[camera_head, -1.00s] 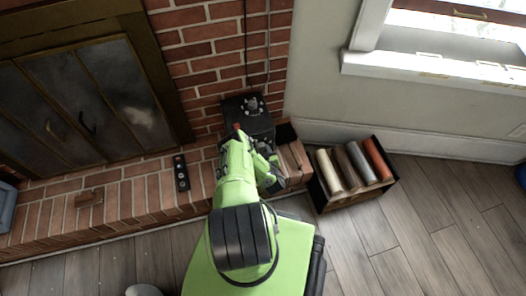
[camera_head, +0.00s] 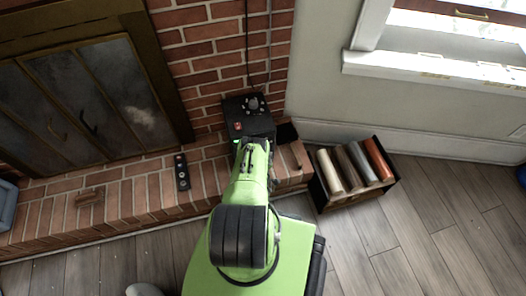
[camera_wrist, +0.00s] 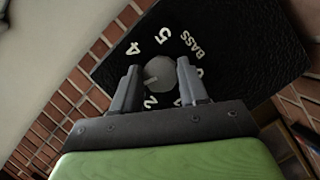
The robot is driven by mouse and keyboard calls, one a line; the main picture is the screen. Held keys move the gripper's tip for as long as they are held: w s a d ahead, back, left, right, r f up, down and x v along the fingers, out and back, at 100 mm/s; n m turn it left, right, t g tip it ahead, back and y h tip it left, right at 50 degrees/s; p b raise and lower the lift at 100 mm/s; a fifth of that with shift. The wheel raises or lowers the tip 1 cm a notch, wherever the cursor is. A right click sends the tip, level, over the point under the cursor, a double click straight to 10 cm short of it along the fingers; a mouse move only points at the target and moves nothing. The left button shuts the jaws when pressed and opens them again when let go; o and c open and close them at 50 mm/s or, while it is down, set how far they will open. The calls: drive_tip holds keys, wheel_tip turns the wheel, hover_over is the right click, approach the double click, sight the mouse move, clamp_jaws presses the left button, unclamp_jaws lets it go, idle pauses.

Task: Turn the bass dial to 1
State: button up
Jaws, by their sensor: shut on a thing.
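The bass dial (camera_wrist: 163,75) is a round grey knob on a black panel (camera_wrist: 235,55) in the wrist view. Pale figures and the word BASS ring it; 4, 5 and 2 can be read, others are partly hidden by the fingers. A faint line on the knob slants toward the lower left, near the 2. My gripper (camera_wrist: 158,68) has one finger on each side of the knob and is shut on it. In the head view the black box (camera_head: 262,124) stands against the brick wall, with my gripper (camera_head: 252,143) at its front; the fingers are hard to make out there.
A dark remote-like object (camera_head: 181,172) and a small brown block (camera_head: 89,196) lie on the brick hearth (camera_head: 145,190). A crate (camera_head: 325,204) with several coloured rolls stands on the floor to the right. The fireplace (camera_head: 85,100) is at left.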

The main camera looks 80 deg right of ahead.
drive_tip(key=shift+n, duration=0.5)
drive_tip(key=o, duration=1.1)
drive_tip(key=shift+c, duration=0.2)
drive_tip(key=v, duration=0.7)
drive_tip(key=shift+a, duration=0.3)
drive_tip(key=shift+w, duration=0.1)
